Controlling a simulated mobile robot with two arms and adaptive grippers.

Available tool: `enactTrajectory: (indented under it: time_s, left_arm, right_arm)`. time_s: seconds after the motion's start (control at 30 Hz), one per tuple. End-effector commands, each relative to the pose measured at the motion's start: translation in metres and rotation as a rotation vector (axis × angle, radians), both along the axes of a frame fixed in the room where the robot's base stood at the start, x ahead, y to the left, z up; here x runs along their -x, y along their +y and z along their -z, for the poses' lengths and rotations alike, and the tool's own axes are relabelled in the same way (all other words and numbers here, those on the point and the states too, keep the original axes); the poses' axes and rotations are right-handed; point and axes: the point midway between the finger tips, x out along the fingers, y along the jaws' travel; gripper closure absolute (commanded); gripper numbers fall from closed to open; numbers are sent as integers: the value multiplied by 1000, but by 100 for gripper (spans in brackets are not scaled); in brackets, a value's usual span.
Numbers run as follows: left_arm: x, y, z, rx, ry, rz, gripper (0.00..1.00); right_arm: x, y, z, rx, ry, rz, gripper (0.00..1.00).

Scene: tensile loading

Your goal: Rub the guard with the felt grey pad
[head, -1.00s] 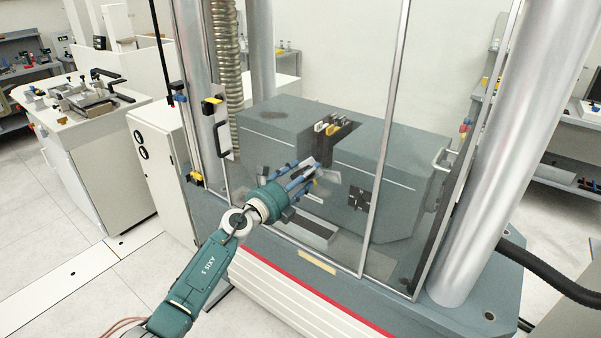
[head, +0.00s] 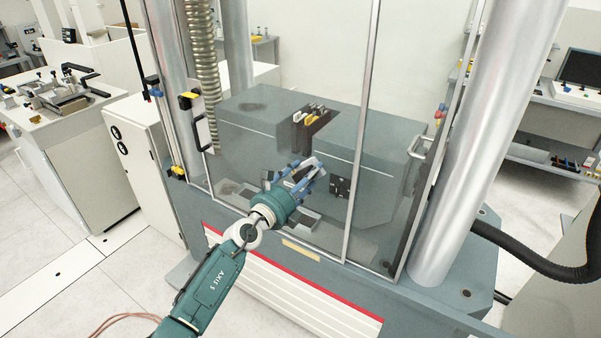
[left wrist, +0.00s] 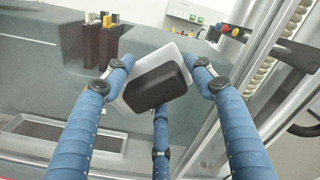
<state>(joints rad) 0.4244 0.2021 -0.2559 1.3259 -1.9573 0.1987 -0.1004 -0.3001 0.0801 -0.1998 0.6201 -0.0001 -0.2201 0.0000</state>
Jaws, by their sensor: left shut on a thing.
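The guard (head: 363,110) is a clear panel with metal frame bars across the front of the testing machine. My left gripper (head: 310,169) is in front of it, its blue fingers pointing toward the pane. In the left wrist view the fingers are shut on the felt grey pad (left wrist: 158,86), a pale grey plate with a dark block on its near side. The pad (head: 315,163) also shows small at the fingertips in the head view. I cannot tell whether the pad touches the pane. My right gripper is not in view.
Thick metal columns (head: 490,130) flank the guard. A black handle (head: 199,133) is on its left side. A white cabinet (head: 138,165) and a bench (head: 62,130) with fixtures stand at the left. A black hose (head: 535,255) runs at the right.

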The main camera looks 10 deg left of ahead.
Motion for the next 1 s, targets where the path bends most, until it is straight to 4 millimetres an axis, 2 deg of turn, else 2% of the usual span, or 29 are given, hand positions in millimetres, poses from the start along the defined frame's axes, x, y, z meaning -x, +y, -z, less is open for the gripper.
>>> enactTrajectory:
  time_s: [0.5,1.0]
  left_arm:
    - [10,-36,-1,3,-2,0,66]
    - [17,-37,0,1,0,0,66]
  right_arm:
    - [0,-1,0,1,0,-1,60]
    - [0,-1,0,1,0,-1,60]
